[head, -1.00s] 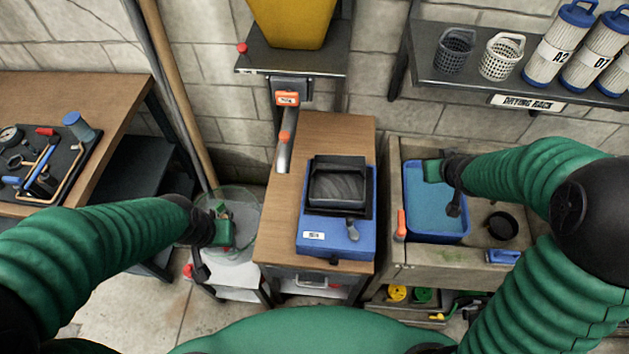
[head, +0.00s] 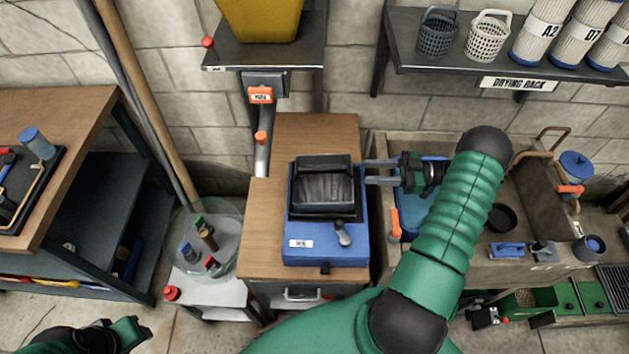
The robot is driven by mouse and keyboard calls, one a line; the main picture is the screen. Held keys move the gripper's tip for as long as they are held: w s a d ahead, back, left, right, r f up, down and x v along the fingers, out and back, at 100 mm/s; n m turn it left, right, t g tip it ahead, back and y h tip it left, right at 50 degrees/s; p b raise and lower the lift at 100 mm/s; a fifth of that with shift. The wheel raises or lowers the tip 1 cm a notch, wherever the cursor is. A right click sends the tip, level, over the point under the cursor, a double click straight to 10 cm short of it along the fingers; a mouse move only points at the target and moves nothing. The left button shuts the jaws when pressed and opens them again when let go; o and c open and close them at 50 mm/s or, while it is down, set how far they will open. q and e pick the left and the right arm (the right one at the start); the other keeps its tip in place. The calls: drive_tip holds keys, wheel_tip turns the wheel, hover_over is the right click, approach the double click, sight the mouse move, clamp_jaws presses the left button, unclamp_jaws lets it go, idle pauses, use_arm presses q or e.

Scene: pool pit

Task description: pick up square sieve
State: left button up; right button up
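The square sieve (head: 323,184) looks like a black, square, open-topped tray with a dark grey inside. It sits on a blue device (head: 327,252) with a white label and a small grey lever, on a wooden-topped bench. My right gripper (head: 367,172) is just right of the sieve, its two grey fingers pointing left at it. The fingers are apart with nothing visible between them. I cannot tell whether they touch the sieve's rim. My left gripper (head: 127,332) is low at the bottom left, far from the sieve; its finger opening does not show clearly.
The wooden bench top (head: 262,220) is clear left of the blue device. A sink with a blue basin (head: 412,215) is at right, partly behind my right arm. A clear round bowl (head: 208,240) with small tools stands at left. A shelf (head: 300,52) overhangs behind.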

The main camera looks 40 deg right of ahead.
sight(327, 167)
drive_tip(key=p+x, duration=0.1)
drive_tip(key=x, duration=0.6)
drive_tip(key=shift+w+a+r, duration=0.15)
drive_tip(key=shift+w, duration=0.05)
drive_tip(key=p+x, duration=0.2)
drive_tip(key=x, duration=0.3)
drive_tip(key=shift+w+d+r, duration=0.2)
drive_tip(key=shift+d, duration=0.05)
drive_tip(key=shift+w+a+f, duration=0.1)
drive_tip(key=shift+w+a, duration=0.1)
drive_tip(key=shift+a, duration=0.1)
clamp_jaws()
